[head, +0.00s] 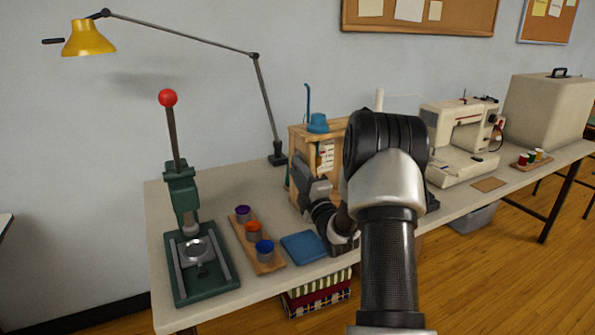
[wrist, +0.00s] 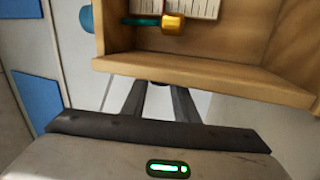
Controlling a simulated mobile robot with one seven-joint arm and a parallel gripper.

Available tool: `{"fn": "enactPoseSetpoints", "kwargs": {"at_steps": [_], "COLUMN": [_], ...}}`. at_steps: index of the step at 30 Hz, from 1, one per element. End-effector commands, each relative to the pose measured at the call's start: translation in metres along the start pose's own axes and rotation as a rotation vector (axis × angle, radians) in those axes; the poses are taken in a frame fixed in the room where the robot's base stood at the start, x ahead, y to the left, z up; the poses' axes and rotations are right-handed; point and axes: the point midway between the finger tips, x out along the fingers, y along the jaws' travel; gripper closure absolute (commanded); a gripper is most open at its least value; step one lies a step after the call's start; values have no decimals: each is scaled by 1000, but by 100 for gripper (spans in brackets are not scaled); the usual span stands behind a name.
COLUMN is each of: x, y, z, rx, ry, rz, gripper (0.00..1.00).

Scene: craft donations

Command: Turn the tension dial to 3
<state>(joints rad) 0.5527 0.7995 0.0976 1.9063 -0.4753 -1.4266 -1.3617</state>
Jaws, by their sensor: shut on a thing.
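A wooden box (head: 300,140) stands on the table behind my arm, with a white scale card (head: 327,155) on it. In the wrist view, the box's wooden edge (wrist: 200,72) lies just beyond my fingers, with a scale (wrist: 190,8) and a gold pointer (wrist: 173,25) above it. The number at the pointer is not readable. My gripper (wrist: 160,88) is at the box, its fingers close together and shut on what seems to be the tension dial. The fingertips and dial are hidden by the wooden edge. My arm covers part of the box in the head view.
A green press (head: 183,195) stands at the left, with a wooden tray (head: 268,266) of small pots beside it. A blue pad (head: 303,247) lies near the front. A sewing machine (head: 450,130) and a beige case (head: 550,110) stand at the right. A yellow lamp (head: 88,38) hangs above.

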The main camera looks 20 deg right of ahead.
Motion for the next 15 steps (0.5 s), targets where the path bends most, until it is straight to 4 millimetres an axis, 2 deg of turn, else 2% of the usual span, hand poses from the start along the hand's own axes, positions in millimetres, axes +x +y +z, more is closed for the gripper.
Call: {"fn": "enactPoseSetpoints", "kwargs": {"at_steps": [6, 15], "x": [0, 0], "y": [-5, -4], "z": [0, 0], "rx": [8, 10], "ry": [7, 11], "rz": [108, 175], "gripper": [95, 95]}}
